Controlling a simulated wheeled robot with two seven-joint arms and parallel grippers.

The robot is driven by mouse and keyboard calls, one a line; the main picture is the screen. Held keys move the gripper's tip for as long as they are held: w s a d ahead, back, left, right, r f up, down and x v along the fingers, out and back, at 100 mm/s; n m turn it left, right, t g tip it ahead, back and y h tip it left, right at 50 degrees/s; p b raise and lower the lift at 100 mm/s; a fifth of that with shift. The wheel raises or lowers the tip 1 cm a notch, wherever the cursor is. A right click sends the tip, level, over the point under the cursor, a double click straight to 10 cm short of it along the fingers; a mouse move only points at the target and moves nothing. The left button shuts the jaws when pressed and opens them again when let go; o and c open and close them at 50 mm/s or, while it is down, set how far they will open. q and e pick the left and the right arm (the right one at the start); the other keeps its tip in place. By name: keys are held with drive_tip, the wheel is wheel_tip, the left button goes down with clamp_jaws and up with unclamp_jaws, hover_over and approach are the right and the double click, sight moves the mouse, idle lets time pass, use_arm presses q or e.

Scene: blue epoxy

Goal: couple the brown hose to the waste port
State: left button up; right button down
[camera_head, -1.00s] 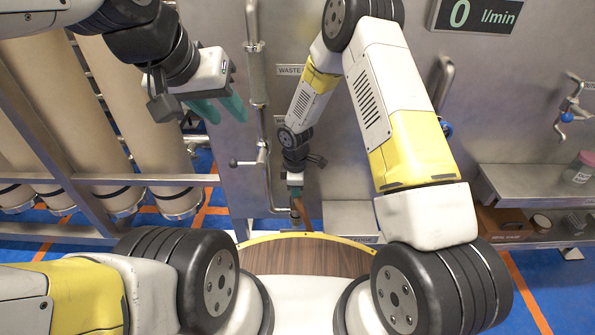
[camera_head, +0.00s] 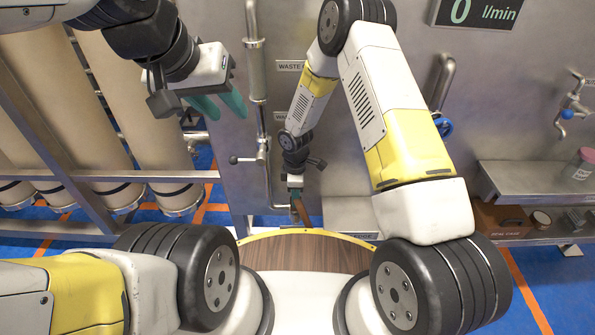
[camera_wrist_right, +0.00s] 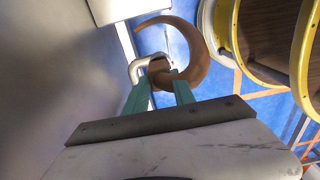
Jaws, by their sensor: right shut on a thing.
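The brown hose (camera_head: 304,214) hangs low in front of the steel panel. In the right wrist view the hose (camera_wrist_right: 205,58) curls in a loop, its near end between the teal fingers. My right gripper (camera_wrist_right: 160,92) is shut on the hose near that end; in the head view the gripper (camera_head: 296,190) is small and partly hidden. A bent steel pipe (camera_wrist_right: 138,66), apparently the waste port, meets or nearly meets the hose end; I cannot tell whether they are joined. My left gripper (camera_head: 220,106) is open and empty in front of the panel, up and left.
A vertical steel pipe with a valve handle (camera_head: 243,160) runs beside the waste label (camera_head: 290,66). Tan columns (camera_head: 60,110) stand in a steel frame at left. A steel shelf (camera_head: 530,180) with a jar (camera_head: 582,165) is at right.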

drive_tip(key=shift+f, duration=0.5)
drive_tip(key=c, duration=1)
unclamp_jaws()
drive_tip(key=shift+o, duration=0.2)
drive_tip(key=shift+r, duration=2.55)
wheel_tip(320, 180, up, 8)
drive_tip(key=shift+f, duration=0.15)
